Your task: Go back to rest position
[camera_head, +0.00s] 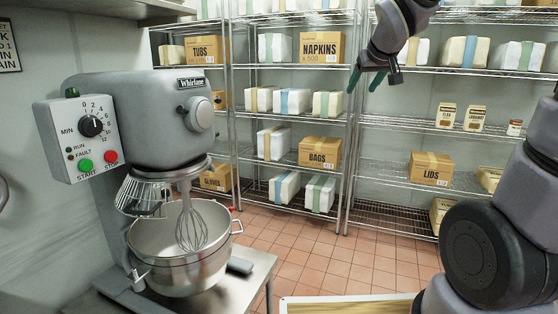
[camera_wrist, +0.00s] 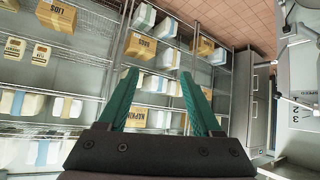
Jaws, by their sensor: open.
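My gripper (camera_head: 366,79) is raised at the top of the head view, in front of the wire shelving. Its two green fingers are spread apart with nothing between them. In the wrist view my gripper (camera_wrist: 160,95) also shows open and empty, with the shelves behind it. It touches nothing that I can see.
Wire shelves (camera_head: 345,120) with boxes and wrapped packs line the back. Tiled floor (camera_head: 330,260) lies between. A wooden board (camera_head: 345,304) shows at the bottom edge.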

